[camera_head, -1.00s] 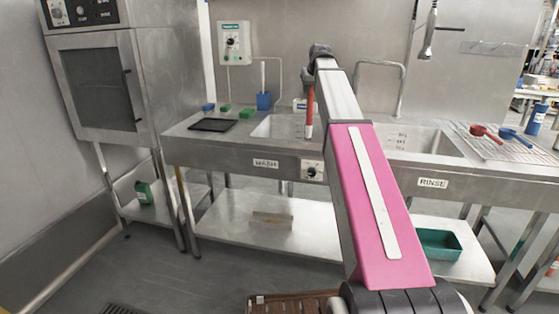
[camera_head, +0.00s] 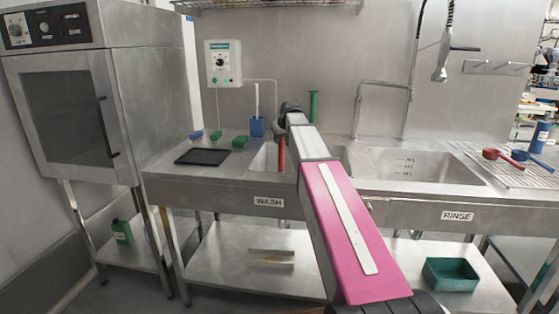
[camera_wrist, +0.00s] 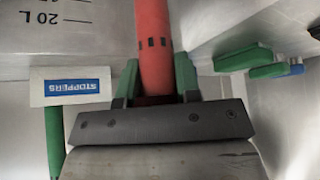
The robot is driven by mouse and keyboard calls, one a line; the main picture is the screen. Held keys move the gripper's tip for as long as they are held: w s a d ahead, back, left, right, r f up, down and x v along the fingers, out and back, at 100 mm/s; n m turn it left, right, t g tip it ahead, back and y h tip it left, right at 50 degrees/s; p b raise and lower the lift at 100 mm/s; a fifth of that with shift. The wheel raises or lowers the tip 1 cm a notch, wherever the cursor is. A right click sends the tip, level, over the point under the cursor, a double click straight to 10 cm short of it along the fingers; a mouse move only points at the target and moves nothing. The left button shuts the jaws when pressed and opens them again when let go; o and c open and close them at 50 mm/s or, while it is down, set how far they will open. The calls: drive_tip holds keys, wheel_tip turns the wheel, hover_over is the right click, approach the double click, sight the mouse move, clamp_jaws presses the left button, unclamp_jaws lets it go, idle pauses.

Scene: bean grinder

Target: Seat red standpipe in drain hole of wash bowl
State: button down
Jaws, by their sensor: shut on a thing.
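The red standpipe (camera_head: 282,153) hangs upright by the left side of my arm's far end, over the wash bowl (camera_head: 262,160). My gripper's green fingers (camera_wrist: 156,78) are shut on the red standpipe, which also shows in the wrist view (camera_wrist: 153,40). The pipe runs out of the top of the wrist picture, so that end is cut off. In the head view my arm covers the right part of the wash bowl. The drain hole is not visible in either view, and I cannot tell whether the pipe's lower end touches the bowl.
A green upright pipe (camera_head: 313,106) stands behind my arm. A box labelled STOPPERS (camera_wrist: 70,86) is left of the pipe in the wrist view. A black tray (camera_head: 202,156), green blocks (camera_head: 240,142) and a blue holder (camera_head: 257,127) lie left. The rinse bowl (camera_head: 425,165) is right.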

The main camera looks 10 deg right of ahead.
sight(281, 151)
drive_tip(key=shift+f, duration=3.3)
drive_tip(key=c, duration=0.8)
unclamp_jaws()
drive_tip(key=shift+r, duration=0.15)
drive_tip(key=v, duration=1.2)
drive_tip(key=shift+r, duration=0.1)
drive_tip(key=shift+s, duration=0.15)
